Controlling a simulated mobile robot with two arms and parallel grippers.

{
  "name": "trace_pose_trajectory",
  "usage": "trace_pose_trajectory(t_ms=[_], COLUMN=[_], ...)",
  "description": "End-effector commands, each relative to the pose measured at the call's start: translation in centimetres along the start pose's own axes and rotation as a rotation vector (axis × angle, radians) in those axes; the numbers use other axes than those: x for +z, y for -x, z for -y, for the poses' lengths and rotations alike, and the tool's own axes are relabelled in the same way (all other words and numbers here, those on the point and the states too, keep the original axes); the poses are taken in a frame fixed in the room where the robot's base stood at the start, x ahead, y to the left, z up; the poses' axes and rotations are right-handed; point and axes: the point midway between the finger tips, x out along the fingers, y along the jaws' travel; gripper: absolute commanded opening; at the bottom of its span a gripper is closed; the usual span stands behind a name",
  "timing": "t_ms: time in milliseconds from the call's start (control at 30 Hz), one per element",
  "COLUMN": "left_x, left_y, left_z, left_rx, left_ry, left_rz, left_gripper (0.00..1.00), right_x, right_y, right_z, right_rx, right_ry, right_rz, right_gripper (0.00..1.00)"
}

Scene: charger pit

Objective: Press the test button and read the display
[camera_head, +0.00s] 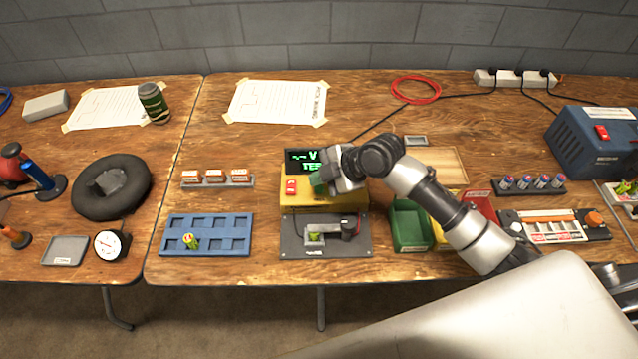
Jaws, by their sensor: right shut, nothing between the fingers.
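A yellow tester (340,201) stands in the middle of the table. Its black display (301,158) shows green text: dashes with a "V", and a second line starting "TE", the rest hidden by my gripper. A red switch (291,188) is on its left front. My right gripper (322,183) is shut and empty at the tester's top, pointing left. Something green shows at its tips; I cannot tell if it is the test button or whether they touch. My left gripper is not in view.
A blue slotted tray (207,251) with one battery lies left of the fixture. A blue box (592,140) is far right. Papers and a red cable coil (416,90) lie behind.

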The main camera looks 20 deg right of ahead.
Motion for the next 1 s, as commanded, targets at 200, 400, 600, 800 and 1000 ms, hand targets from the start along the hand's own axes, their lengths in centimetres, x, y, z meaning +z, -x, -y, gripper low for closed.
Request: trace_pose_trajectory(t_ms=[200,400,600,800,1000], left_x=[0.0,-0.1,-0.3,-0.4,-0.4], left_y=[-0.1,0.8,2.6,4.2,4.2], left_z=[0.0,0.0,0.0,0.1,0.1], left_rx=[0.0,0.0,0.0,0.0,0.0], left_ry=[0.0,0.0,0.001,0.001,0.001], left_rz=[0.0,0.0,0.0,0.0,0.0], left_gripper=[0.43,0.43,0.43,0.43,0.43], right_x=[0.0,-0.4,-1.5,-2.5,-2.5], right_y=[0.0,0.6,2.1,3.4,3.5], right_z=[0.0,-0.5,-1.5,-2.5,-2.5], right_rx=[0.0,0.0,0.001,0.0,0.0], right_ry=[0.0,0.001,0.0,0.001,0.0], right_rz=[0.0,0.0,0.001,0.001,0.0], right_gripper=[0.0,0.0,0.0,0.0,0.0])
